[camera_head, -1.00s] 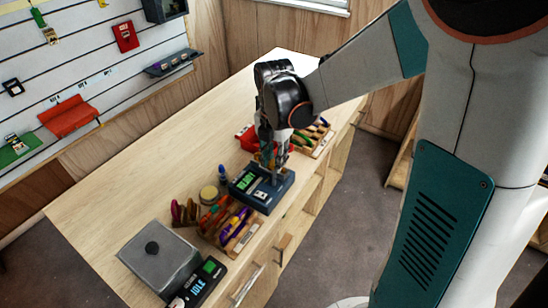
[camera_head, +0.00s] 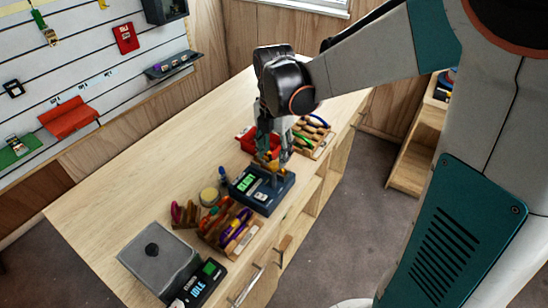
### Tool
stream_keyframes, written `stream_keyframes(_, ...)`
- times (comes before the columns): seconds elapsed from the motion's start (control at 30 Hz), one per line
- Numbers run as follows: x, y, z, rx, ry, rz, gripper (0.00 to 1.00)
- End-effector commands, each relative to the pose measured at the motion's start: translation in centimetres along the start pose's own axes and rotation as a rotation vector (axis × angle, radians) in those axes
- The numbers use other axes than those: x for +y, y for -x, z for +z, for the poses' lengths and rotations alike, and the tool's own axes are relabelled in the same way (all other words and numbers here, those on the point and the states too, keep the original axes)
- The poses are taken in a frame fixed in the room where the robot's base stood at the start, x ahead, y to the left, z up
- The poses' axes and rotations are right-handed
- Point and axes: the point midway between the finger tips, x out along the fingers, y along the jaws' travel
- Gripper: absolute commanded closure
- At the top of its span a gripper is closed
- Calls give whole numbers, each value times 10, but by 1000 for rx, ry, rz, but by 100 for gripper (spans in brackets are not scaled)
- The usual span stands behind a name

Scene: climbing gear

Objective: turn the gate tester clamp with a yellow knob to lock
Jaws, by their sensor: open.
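The gate tester (camera_head: 263,198) is a dark blue box with a lit green display on the workbench. Its display looks like it reads READY, though the text is small. My gripper (camera_head: 271,158) points down just above the back of the tester, with its fingers open. A yellow-orange bit shows between and beside the fingers and may be the clamp knob (camera_head: 262,164). The fingers hide most of the clamp, so I cannot tell its angle or whether a finger touches the knob.
A wooden rack with carabiners (camera_head: 229,232) stands left of the tester. A grey scale (camera_head: 157,256) with an IDLE display is at the near end. A red bin (camera_head: 246,140) and another carabiner rack (camera_head: 313,137) lie behind. The bench's left side (camera_head: 110,205) is clear.

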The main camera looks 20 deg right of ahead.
Motion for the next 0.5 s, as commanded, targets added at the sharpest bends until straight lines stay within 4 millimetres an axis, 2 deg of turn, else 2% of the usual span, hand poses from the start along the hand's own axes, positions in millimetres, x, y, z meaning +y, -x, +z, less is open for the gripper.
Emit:
stream_keyframes(0.1,0,25,0,0,0,0,54)
stream_keyframes(0.3,0,62,0,0,0,0,54)
stream_keyframes(0.5,0,82,-1,0,1,0,54)
